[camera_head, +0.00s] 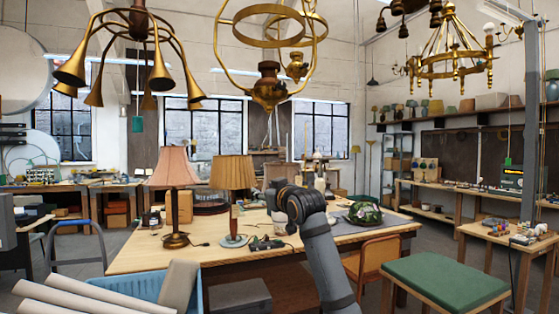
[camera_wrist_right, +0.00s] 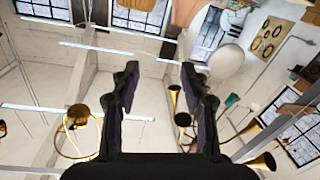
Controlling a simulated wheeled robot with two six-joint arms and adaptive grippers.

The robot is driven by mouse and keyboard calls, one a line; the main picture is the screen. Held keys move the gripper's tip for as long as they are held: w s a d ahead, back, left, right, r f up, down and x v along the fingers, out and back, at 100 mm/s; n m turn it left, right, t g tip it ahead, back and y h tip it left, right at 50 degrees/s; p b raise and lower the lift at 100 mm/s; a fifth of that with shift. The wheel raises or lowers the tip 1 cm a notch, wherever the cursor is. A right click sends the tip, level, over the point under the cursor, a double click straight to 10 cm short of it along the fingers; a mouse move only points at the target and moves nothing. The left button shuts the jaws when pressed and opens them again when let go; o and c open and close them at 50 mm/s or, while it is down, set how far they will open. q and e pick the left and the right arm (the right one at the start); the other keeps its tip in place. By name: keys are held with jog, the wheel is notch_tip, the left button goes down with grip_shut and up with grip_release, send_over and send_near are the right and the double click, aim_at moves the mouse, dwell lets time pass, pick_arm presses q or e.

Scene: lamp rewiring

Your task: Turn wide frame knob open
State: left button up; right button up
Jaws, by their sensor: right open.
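I cannot pick out a wide frame knob for certain in either view. A hanging brass lamp with a wide ring frame (camera_head: 222,48) is at the top centre of the head view. My right gripper (camera_wrist_right: 159,82) is open and empty in the right wrist view, its two dark fingers spread apart. That view points up at walls, windows and hanging brass lamps. In the head view my right arm rises from the bottom over the table, and its wrist hides much of the gripper. My left gripper is not in view.
The wooden worktable (camera_head: 130,262) holds a pink-shaded lamp (camera_head: 174,168), a tan-shaded lamp (camera_head: 232,172) and small tools. A blue crate (camera_head: 130,285) with rolls stands in front. A green-topped stool (camera_head: 445,283) is at right. A brass chandelier (camera_head: 150,85) hangs upper left.

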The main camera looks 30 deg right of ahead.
jog(key=s+a+r+n+t, duration=0.1)
jog(key=s+r, duration=0.5)
jog(key=r, duration=0.3)
jog(key=s+a+r+t, duration=0.1)
jog(key=s+r+t, duration=0.1)
jog(key=s+r, duration=0.55)
jog(key=t+p, duration=0.1)
send_near(282, 85)
jog(key=shift+n, duration=0.3)
jog(key=p+x, duration=0.5)
jog(key=x, duration=0.5)
jog(key=shift+r+p, duration=0.15)
jog(key=shift+p, duration=0.15)
jog(key=shift+w+d, duration=0.1)
jog(key=shift+w, duration=0.45)
jog(key=shift+s, duration=0.1)
jog(key=shift+c, duration=0.3)
grip_shut()
